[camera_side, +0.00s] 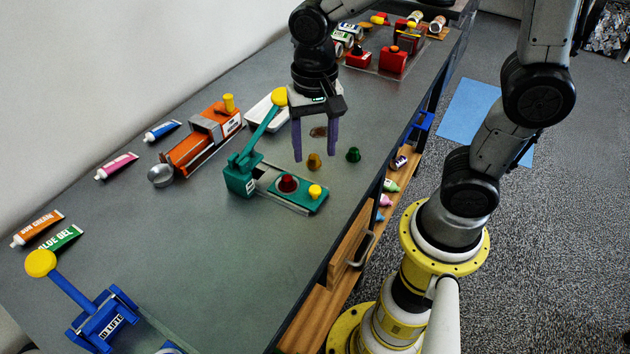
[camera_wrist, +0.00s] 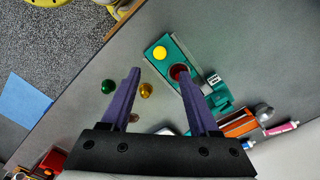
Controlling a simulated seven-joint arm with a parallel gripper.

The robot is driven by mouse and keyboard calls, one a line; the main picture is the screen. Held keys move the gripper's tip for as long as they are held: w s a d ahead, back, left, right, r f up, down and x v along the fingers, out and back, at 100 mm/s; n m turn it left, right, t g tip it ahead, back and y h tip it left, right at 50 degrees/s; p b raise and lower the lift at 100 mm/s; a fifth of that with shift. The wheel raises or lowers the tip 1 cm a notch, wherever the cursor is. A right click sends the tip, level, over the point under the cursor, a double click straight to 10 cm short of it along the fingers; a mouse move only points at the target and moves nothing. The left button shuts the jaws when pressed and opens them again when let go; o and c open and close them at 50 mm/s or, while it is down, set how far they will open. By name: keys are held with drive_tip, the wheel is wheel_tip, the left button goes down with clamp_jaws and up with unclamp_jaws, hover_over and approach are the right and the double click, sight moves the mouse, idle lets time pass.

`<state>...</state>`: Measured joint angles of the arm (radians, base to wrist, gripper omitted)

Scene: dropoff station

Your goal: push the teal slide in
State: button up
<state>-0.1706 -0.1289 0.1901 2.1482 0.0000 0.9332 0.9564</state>
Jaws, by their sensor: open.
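The teal slide (camera_side: 305,202) sits out at the right end of its grey track, apart from the teal housing (camera_side: 240,182). It bears a yellow knob (camera_side: 315,191) and a dark red round piece (camera_side: 288,183). The housing has a raised teal lever with a yellow ball (camera_side: 279,96). My gripper (camera_side: 314,158) is open and empty, its purple fingers pointing down above the table behind the slide. In the wrist view the slide (camera_wrist: 162,42) shows beyond my fingertips (camera_wrist: 159,76), and one finger partly covers the red piece. I see no contact.
A yellow-brown piece (camera_side: 314,161) and a green piece (camera_side: 353,154) stand near my fingers. A white tray (camera_side: 262,112) and an orange machine (camera_side: 195,145) lie left of my gripper. A blue lever device (camera_side: 102,318) stands at the front left. The table right of the slide is clear.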

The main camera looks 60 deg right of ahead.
sight(315, 189)
wheel_tip(315, 189, down, 10)
drive_tip(key=shift+r, duration=0.1)
idle(0.4)
clamp_jaws()
idle(1.2)
